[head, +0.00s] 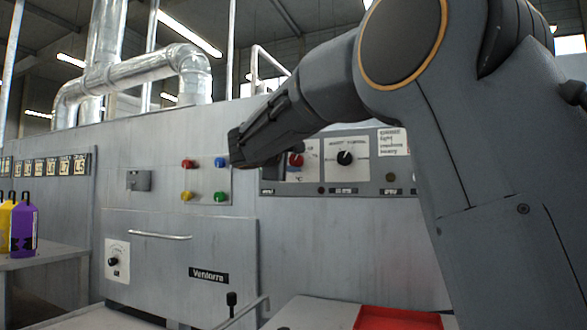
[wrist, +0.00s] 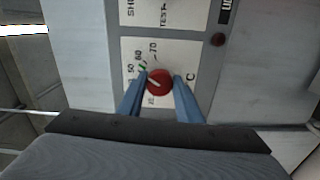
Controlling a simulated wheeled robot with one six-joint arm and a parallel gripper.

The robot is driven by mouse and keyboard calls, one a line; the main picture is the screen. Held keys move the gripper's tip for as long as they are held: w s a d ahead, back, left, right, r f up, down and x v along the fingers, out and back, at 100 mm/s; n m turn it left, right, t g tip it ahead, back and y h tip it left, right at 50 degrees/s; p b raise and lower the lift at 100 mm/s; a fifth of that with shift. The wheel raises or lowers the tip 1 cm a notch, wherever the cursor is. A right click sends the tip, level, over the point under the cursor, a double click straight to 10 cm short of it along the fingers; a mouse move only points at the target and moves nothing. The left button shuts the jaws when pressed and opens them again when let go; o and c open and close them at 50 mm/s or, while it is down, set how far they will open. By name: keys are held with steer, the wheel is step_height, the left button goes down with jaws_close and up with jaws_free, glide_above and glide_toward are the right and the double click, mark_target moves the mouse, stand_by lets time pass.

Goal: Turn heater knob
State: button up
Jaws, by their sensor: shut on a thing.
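The red heater knob (wrist: 160,82) sits on a white dial plate (wrist: 128,98) with numbers such as 50, 60 and 70 and a °C mark. In the wrist view, its pale pointer line aims up and left, towards the 50 and 60 marks, near a small green mark. My gripper (wrist: 159,86) has its two blue fingers on either side of the knob, shut on it. In the head view, the red knob (head: 296,160) shows just right of my dark wrist, which covers part of its dial; the fingertips are hidden there.
A black knob (head: 345,158) on a white plate is to the right on the same panel. Red, blue, yellow and green buttons (head: 221,197) are to the left. A red tray (head: 398,318) lies below; a purple bottle (head: 24,230) stands far left.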

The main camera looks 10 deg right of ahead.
stand_by(0.4)
steer(key=o, duration=1)
steer(key=shift+o, duration=0.2)
steer(key=v, duration=0.7)
steer(key=shift+s+a, duration=0.25)
steer(key=shift+a, duration=0.05)
